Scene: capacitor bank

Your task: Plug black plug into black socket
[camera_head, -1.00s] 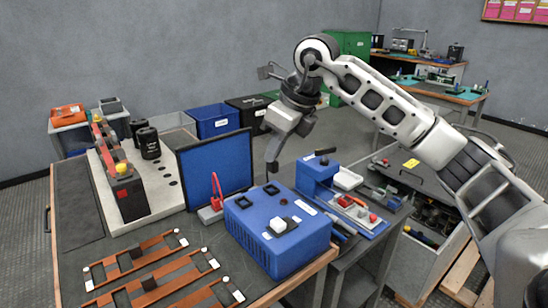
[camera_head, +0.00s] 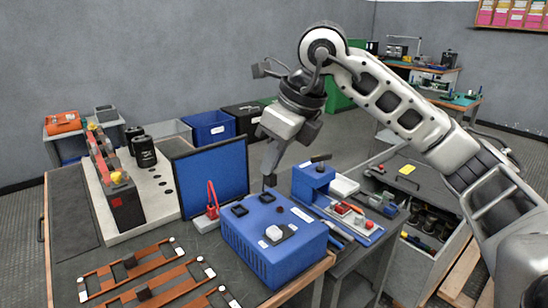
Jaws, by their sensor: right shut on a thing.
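A blue box (camera_head: 268,255) stands at the table's right edge. Its top carries two square black sockets, a nearer one (camera_head: 239,210) and a farther one (camera_head: 266,197), and a white block (camera_head: 274,232) beside a dark piece. My right gripper (camera_head: 270,176) points down just above and behind the farther socket. It is shut on a small dark piece, seemingly the black plug (camera_head: 270,182), which looks apart from the socket; the gap is hard to judge. My left gripper is not in view.
A blue panel (camera_head: 212,178) stands upright left of the gripper. A red-handled piece (camera_head: 211,201) is in front of it. A smaller blue block (camera_head: 312,180) and a tool tray (camera_head: 350,215) lie to the right. Copper bars (camera_head: 140,268) lie at front left.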

